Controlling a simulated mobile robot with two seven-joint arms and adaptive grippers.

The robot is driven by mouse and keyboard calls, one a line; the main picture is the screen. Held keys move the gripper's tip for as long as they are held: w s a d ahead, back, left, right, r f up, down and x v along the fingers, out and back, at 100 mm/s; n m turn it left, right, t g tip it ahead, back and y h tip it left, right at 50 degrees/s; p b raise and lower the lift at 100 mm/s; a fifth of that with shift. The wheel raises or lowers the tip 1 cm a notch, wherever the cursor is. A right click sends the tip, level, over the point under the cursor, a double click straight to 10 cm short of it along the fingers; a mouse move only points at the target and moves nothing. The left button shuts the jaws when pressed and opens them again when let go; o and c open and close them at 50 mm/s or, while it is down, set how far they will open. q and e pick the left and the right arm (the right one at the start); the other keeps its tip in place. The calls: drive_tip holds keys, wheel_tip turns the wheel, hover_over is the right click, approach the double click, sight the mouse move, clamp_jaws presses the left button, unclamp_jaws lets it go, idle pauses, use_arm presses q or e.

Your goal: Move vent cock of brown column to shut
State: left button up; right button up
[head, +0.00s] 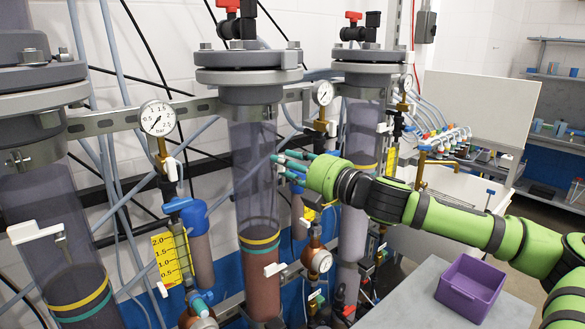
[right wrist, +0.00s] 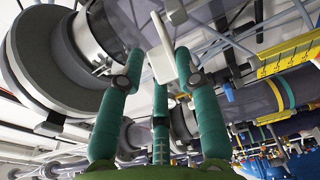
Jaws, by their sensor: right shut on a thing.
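The brown column (head: 252,180) is the clear middle column with a reddish-brown fill low down. My right gripper (head: 281,166) is at the right side of its tube, below the grey top flange (head: 249,67). In the right wrist view its teal fingers (right wrist: 158,66) are shut around a white cock handle (right wrist: 162,62) beside the tube. My fingers hide this handle in the head view, so its exact angle there cannot be told. A red-handled valve (head: 228,5) stands on top of the column. My left gripper is not in view.
Similar columns stand at left (head: 45,215) and right (head: 360,130). A pressure gauge (head: 157,118), a yellow scale (head: 172,257) and hoses crowd the tube. A purple bin (head: 470,288) stands on a grey surface (head: 405,305) at lower right.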

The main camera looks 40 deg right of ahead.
drive_tip(key=shift+w+a+f+m+g+h+p, duration=0.2)
drive_tip(key=shift+w+a+m+g+h+p, duration=0.65)
drive_tip(key=shift+m+h, duration=1.3)
drive_tip(key=shift+w+a+f+m+g+h+p, duration=0.25)
drive_tip(key=shift+a+m+g+h+p, duration=0.65)
drive_tip(key=shift+h, duration=2)
drive_tip(key=shift+w+a+f+m+g+h+p, duration=0.25)
drive_tip(key=shift+w+m+h+p, duration=0.7)
drive_tip(key=shift+m+h, duration=1.35)
drive_tip(key=shift+s+r+h, duration=0.1)
drive_tip(key=shift+s+h, duration=0.15)
drive_tip(key=shift+h, duration=0.1)
drive_tip(key=o, duration=1)
drive_tip(key=shift+d, duration=0.1)
drive_tip(key=shift+c, duration=0.2)
drive_tip(key=shift+r+p, duration=0.1)
drive_tip(key=shift+p, duration=0.2)
drive_tip(key=shift+w, duration=0.15)
drive_tip(key=v, duration=1.2)
